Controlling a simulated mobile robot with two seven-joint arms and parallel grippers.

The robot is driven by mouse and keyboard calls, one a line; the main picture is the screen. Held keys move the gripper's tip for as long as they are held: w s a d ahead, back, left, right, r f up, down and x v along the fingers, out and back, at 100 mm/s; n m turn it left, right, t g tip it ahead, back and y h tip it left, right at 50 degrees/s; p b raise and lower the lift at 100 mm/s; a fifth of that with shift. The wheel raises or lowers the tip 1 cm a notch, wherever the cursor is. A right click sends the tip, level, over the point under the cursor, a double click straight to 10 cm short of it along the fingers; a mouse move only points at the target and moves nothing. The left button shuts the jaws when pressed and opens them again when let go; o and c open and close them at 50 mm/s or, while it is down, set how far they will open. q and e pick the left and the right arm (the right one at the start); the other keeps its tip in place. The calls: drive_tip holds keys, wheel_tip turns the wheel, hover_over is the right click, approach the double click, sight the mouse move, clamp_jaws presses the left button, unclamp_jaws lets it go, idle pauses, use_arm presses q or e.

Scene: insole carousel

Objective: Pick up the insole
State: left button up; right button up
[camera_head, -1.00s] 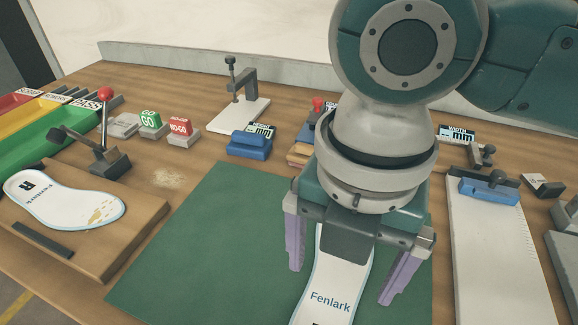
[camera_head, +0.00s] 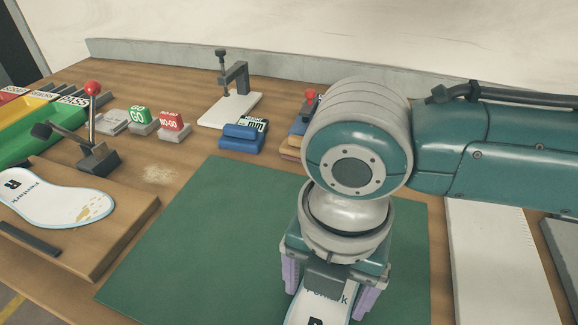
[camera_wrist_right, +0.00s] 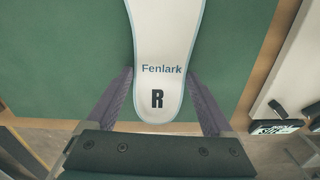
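The white insole (camera_wrist_right: 165,40) with a pale blue rim lies on the green mat (camera_head: 200,240). The wrist view shows "Fenlark" and a black "R" on its heel. In the head view the insole (camera_head: 305,308) is mostly hidden under my right gripper (camera_head: 328,298). I cannot tell how high the fingertips are above the mat. My left gripper is not in view.
A second insole (camera_head: 60,205) marked "R" lies on a wooden board (camera_head: 125,220) beside a red-knobbed clamp (camera_head: 95,150) at left. GO (camera_head: 140,120) and NO-GO (camera_head: 172,124) blocks, a blue gauge (camera_head: 242,138) and a white-based stand (camera_head: 228,110) stand behind the mat. A white plate (camera_head: 490,260) is at right.

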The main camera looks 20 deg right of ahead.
drive_tip(key=c, duration=0.8)
